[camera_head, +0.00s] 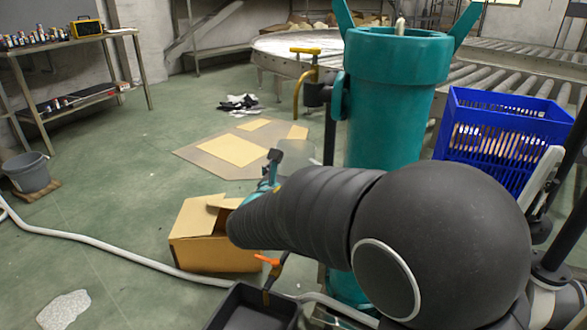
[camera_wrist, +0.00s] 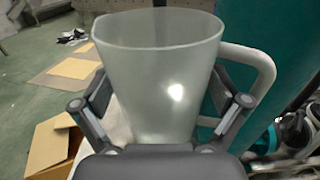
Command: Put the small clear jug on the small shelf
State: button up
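The small clear jug (camera_wrist: 160,85) is frosted and see-through, with a pale handle (camera_wrist: 262,75) on its right side in the wrist view. It looks upright and its rim is at the top. My gripper (camera_wrist: 160,105) has one finger against each side of the jug and is shut on it. In the head view my gripper (camera_head: 272,168) is beyond my dark arm, and the jug (camera_head: 295,155) shows faintly beside it, above the floor. The jug's base is hidden by the gripper body. I cannot tell for sure which surface is the small shelf.
A teal cylinder (camera_head: 392,100) stands close right of the gripper. A blue crate (camera_head: 480,165) is farther right. An open cardboard box (camera_head: 205,245) and a black tray (camera_head: 225,315) are below. A metal rack (camera_head: 125,32) with bottles stands far left. The left floor is mostly clear.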

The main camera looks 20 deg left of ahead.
jog(key=shift+r, duration=0.15)
jog(key=shift+s, duration=0.2)
jog(key=s, duration=1.1)
jog(key=shift+s+a+p, duration=0.3)
jog(key=shift+a+p, duration=0.05)
jog(key=shift+a, duration=0.1)
